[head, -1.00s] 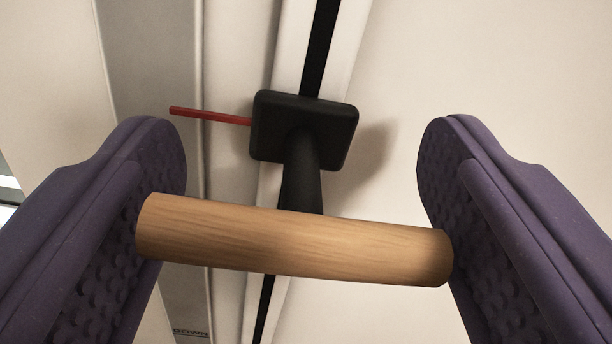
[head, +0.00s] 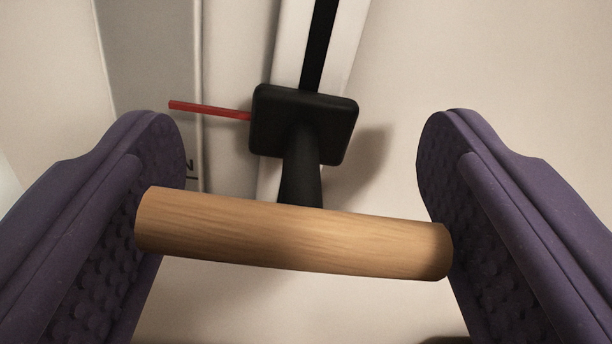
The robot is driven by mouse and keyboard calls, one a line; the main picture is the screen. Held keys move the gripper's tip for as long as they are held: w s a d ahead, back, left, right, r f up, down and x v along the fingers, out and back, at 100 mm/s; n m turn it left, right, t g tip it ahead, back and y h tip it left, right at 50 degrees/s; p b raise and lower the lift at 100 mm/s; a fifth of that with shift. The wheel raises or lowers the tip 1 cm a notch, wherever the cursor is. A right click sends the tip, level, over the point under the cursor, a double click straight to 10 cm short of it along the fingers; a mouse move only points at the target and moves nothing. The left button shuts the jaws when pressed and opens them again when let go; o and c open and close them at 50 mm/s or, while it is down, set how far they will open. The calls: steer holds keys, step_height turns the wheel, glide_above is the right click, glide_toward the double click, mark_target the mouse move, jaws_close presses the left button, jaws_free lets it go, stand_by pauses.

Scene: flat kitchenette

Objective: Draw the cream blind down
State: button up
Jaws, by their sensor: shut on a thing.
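My gripper (head: 303,170) has two purple ridged fingers, at left and right. It is shut on a wooden bar handle (head: 290,235), with one finger against each end. A black stem joins the bar to a black square block (head: 304,125) on a pale rail (head: 290,45) with a dark slot. A thin red pointer (head: 208,110) sticks out left from the block. Part of a label (head: 190,168), a letter N, shows just below the pointer beside the left finger, which hides the rest. I cannot make out the cream blind itself.
A grey strip (head: 160,55) runs along the rail's left side. Plain cream surface (head: 500,60) lies to the right and below the bar. A dark edge (head: 446,340) shows at the bottom right. No loose object is near the handle.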

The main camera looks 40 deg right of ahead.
mark_target(281, 260)
steer(key=shift+a, duration=0.1)
steer(key=o, duration=1.3)
steer(key=shift+r, duration=0.1)
steer(key=p+v, duration=0.1)
steer(key=v, duration=0.6)
steer(key=shift+a+p, duration=0.15)
steer(key=shift+p, duration=0.15)
steer(key=shift+s+a, duration=0.1)
steer(key=shift+s, duration=0.2)
steer(key=shift+c, duration=0.4)
